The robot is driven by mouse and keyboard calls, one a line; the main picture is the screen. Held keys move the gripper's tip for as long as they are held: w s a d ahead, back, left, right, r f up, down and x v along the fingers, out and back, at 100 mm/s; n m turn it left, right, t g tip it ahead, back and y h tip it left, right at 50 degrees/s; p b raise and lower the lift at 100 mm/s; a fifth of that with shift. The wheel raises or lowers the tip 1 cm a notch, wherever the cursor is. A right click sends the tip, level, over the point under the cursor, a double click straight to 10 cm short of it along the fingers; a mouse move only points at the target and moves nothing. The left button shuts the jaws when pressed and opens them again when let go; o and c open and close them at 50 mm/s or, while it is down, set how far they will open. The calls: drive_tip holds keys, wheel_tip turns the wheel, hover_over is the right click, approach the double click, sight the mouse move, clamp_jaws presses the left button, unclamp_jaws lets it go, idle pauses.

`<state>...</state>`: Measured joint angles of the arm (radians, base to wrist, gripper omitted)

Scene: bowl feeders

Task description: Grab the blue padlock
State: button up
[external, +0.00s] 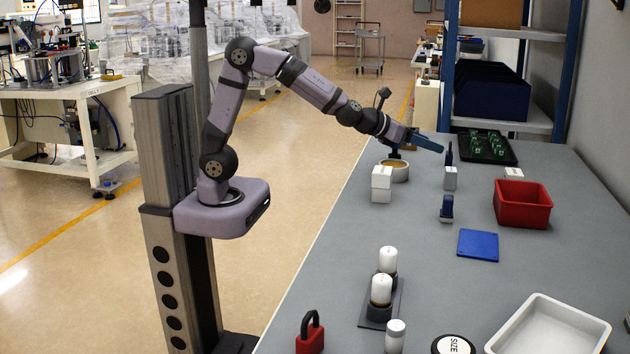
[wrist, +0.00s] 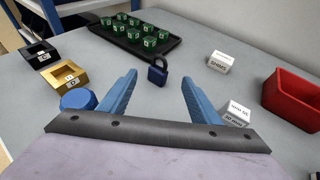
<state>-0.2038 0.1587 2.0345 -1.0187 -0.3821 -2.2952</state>
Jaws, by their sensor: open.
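The blue padlock (wrist: 157,74) stands upright on the grey table in the wrist view, its dark shackle on top. It lies beyond my open gripper (wrist: 160,82), a little left of the middle between the two blue fingers, apart from both. In the external view my gripper (external: 432,142) is above the far part of the table, fingers pointing right. A narrow dark blue shape (external: 449,155) just past the fingertips there appears to be the padlock seen edge-on. Nothing is between the fingers.
A black tray (wrist: 171,41) of green pieces is behind the padlock. White boxes (wrist: 220,61) (wrist: 235,113) and a red bin (wrist: 292,94) stand right. Black and gold holders (wrist: 68,77) and a blue round piece (wrist: 78,99) are left. A red padlock (external: 310,338) stands at the near edge.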

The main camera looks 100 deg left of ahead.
hover_over(441, 166)
drive_tip(key=shift+d+f, duration=0.15)
drive_tip(key=shift+f, duration=1.3)
drive_tip(key=c, duration=1.1)
